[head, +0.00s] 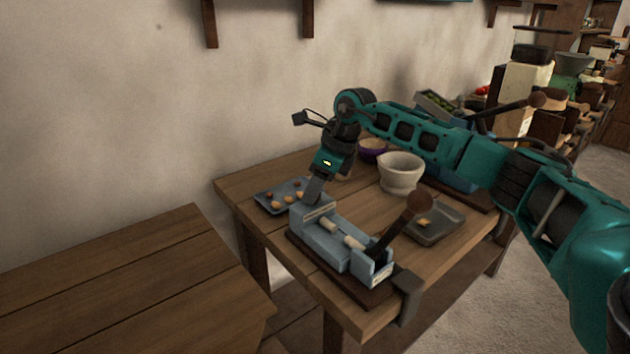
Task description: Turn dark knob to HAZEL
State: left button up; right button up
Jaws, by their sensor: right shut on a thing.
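A blue-grey machine (325,240) sits on a dark board at the front of the wooden table. It has a raised block at its left end with a pale label (318,211), too small to read. My right gripper (313,193) points down at the top of this block and is shut on a small part there. The fingers hide that part, so I cannot see the dark knob clearly or which mark it points to. A lever with a brown ball end (420,202) rises from the machine's right end, apart from my gripper. My left gripper is out of view.
A grey tray (265,203) with several nuts lies left of the machine, and another tray (440,232) lies right. A pale mortar (400,174) and a purple bowl (373,151) stand behind. A bare wooden table (120,290) is at left.

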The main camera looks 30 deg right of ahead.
jog(key=shift+w+r+n+g, duration=0.1)
jog(key=shift+n+g, duration=0.2)
jog(key=shift+n, duration=0.6)
jog(key=shift+n+g+y+p, duration=0.4)
jog(key=shift+n+y, duration=0.1)
jog(key=shift+n, duration=0.7)
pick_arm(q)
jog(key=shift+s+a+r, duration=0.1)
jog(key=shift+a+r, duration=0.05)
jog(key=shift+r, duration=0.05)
pick_arm(e)
jog(key=shift+w+d+n+g, duration=0.1)
jog(key=shift+n+g, duration=0.2)
jog(key=shift+n, duration=0.9)
jog(key=o, duration=1)
pick_arm(q)
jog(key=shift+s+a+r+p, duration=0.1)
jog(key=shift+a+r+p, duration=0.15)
jog(key=shift+p, duration=0.25)
pick_arm(e)
jog(key=v, duration=1.2)
jog(key=shift+d+r, duration=0.3)
